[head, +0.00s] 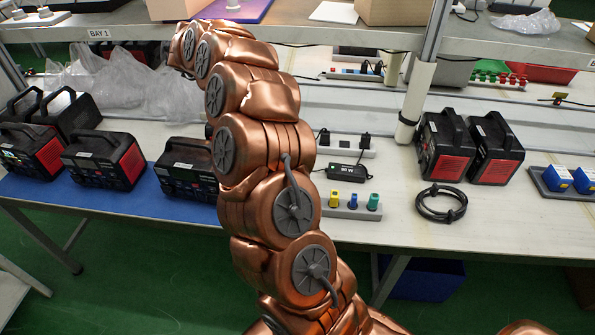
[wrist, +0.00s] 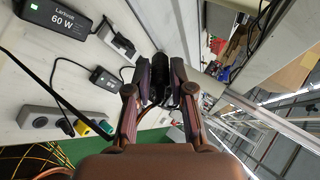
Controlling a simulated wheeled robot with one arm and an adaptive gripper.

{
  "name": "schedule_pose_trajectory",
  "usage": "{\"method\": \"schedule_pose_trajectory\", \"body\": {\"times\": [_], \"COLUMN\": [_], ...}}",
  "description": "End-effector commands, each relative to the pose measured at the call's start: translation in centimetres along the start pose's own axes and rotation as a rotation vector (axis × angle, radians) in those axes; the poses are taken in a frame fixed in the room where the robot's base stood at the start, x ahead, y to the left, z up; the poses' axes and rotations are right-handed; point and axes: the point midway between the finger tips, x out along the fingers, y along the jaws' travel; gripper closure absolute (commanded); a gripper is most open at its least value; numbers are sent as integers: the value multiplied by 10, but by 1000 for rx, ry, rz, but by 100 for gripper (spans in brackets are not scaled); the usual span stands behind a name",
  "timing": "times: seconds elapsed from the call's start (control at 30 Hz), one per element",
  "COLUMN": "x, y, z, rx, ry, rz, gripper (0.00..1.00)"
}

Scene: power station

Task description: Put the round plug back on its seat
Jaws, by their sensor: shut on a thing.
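My gripper (wrist: 160,85) is shut on a small dark thing (wrist: 159,72), which appears to be the round plug; its exact shape is hard to make out between the fingers. In the head view my arm hides the gripper and what it holds. A grey socket strip (head: 353,212) on the bench carries yellow, blue and green plugs. It also shows at the left in the wrist view (wrist: 30,113), with a dark round spot (wrist: 40,122) near its end, apparently a seat, beside a black corded plug (wrist: 65,127). The held thing is apart from this strip.
Black-and-red power units (head: 440,146) stand right, and others (head: 104,160) left on a blue mat. A coiled black cable (head: 441,203) lies right of the strip. A black adapter (head: 346,173) lies behind it. A shelf (head: 310,38) and post (head: 415,100) limit room above.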

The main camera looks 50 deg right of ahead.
Motion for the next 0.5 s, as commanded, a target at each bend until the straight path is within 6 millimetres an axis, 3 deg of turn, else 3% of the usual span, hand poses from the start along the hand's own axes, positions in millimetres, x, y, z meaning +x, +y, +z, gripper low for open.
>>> {"method": "schedule_pose_trajectory", "body": {"times": [0.3, 0.5], "x": [43, 60], "y": [18, 31], "z": [-46, -72], "rx": [196, 320], "ry": [258, 383], "rz": [202, 313], "gripper": [100, 100]}}
